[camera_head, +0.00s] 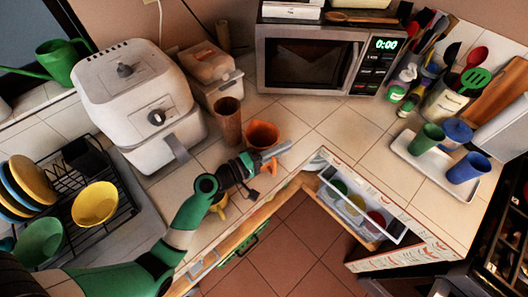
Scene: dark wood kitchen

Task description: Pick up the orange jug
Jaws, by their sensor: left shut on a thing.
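The orange jug (262,133) is upright on or just above the tiled counter, near its inner edge; I cannot tell whether its base touches. My left gripper (280,152) comes in from the lower left and is right at the near side of the jug. Its fingers are shut on the jug, and an orange piece that looks like its handle shows just below them. The gripper hides the jug's lower near side. My right gripper is not in view.
A brown cup (228,120) stands close left of the jug, with the white air fryer (137,100) beyond. The microwave (310,62) stands behind. An open drawer (358,208) juts out at the right below the counter. Bare tiles (345,132) lie right of the jug.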

